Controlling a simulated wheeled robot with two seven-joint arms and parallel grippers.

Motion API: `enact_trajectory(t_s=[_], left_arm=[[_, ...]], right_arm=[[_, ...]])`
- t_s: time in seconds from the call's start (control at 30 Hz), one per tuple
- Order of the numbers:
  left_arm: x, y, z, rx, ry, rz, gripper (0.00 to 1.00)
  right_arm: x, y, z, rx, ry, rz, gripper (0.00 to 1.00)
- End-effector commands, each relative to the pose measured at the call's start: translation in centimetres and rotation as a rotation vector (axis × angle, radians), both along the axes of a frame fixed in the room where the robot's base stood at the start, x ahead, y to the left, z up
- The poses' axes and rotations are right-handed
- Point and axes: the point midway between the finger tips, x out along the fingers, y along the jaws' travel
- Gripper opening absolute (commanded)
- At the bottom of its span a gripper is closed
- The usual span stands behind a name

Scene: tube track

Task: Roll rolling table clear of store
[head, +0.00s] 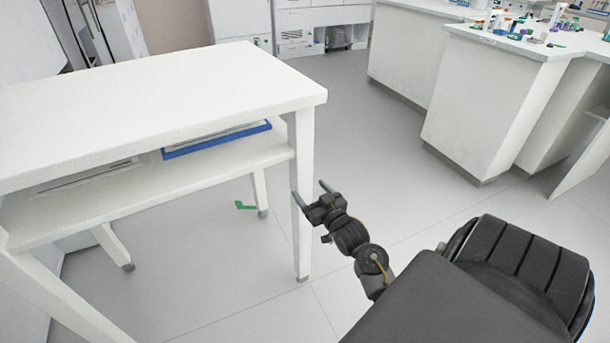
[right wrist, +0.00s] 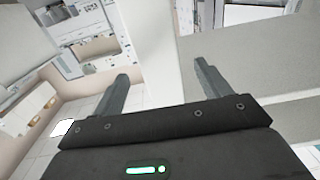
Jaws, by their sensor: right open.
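The white rolling table (head: 170,90) fills the left of the head view. It has a lower shelf (head: 90,205) and legs with small casters. My right gripper (head: 312,194) is open at the table's near right leg (head: 303,240). In the right wrist view, the white leg (right wrist: 152,50) stands in the gap between the two open fingers (right wrist: 160,85). The fingers are not closed on it, and I cannot tell whether either one touches it. My left gripper is not in view.
A blue-edged flat item (head: 215,141) lies on the table's shelf. A green corner mark (head: 245,205) is on the floor beneath. White counters (head: 490,100) with small labware stand at the right, cabinets (head: 300,20) at the back. Grey floor (head: 370,150) between is clear.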

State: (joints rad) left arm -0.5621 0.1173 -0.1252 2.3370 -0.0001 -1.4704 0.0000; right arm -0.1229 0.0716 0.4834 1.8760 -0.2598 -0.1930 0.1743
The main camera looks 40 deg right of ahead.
Motion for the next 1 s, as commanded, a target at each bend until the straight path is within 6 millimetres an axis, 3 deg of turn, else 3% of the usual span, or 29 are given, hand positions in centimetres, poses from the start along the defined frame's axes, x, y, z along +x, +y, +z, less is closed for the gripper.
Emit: enact_trajectory(t_s=[0.1,0.33,1.0], left_arm=[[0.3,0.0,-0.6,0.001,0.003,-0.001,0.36],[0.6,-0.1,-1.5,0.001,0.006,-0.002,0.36],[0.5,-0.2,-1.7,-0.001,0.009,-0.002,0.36]], right_arm=[[-2.4,0.5,0.1,-0.001,0.001,0.0,0.76],[-5.1,1.1,0.0,0.0,0.0,0.0,0.76],[-5.6,1.3,0.1,0.0,-0.002,0.001,0.76]])
